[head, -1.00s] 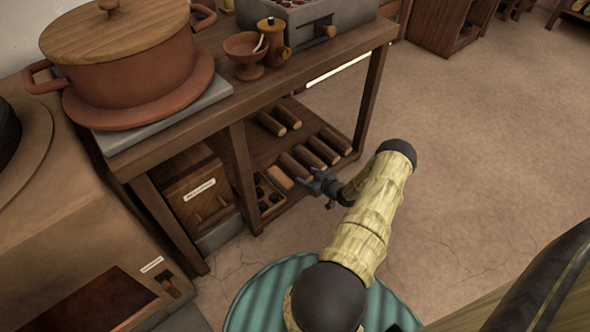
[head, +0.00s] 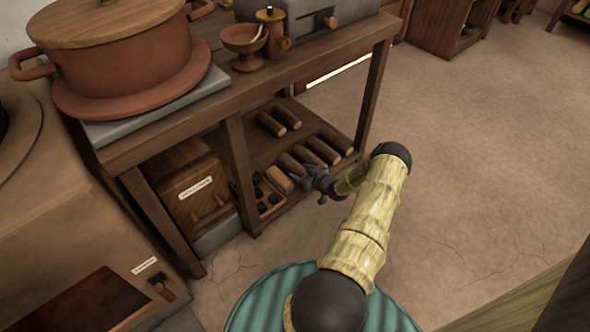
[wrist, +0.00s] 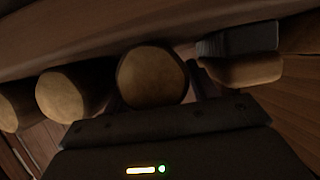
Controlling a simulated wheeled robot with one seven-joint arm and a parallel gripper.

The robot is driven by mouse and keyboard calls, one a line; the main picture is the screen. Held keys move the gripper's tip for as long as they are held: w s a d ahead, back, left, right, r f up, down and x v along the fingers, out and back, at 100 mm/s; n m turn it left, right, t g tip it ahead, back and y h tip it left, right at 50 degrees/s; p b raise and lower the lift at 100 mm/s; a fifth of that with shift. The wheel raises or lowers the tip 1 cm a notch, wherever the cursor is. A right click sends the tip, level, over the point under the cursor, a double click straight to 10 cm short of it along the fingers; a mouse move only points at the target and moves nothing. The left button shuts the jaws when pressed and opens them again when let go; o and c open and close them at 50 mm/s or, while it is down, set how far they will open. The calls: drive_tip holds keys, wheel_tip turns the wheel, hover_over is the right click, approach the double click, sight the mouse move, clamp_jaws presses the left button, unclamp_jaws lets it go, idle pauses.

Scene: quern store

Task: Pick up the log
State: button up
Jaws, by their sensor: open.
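Several brown logs lie on the lower shelf of the wooden bench, in a front row and a back pair. The front row's leftmost log (head: 290,163) is closest to my gripper (head: 309,180), which is partly in front of it. In the wrist view, a log's round pale end (wrist: 152,77) faces me in the middle, with my open gripper (wrist: 155,88) around it, a dark finger on each side. I cannot tell whether the fingers touch it. Two more log ends show to its left in the wrist view.
The bench's front leg (head: 240,172) and top edge stand close to my arm. In the wrist view a grey-and-tan block (wrist: 240,70) is close right of the log. Open floor (head: 470,150) lies to the right.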

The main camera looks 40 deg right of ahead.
drive_tip(key=c, duration=0.9)
drive_tip(key=shift+w+a, duration=0.1)
drive_tip(key=shift+a, duration=0.05)
wheel_tip(320, 180, up, 10)
drive_tip(key=p, duration=0.6)
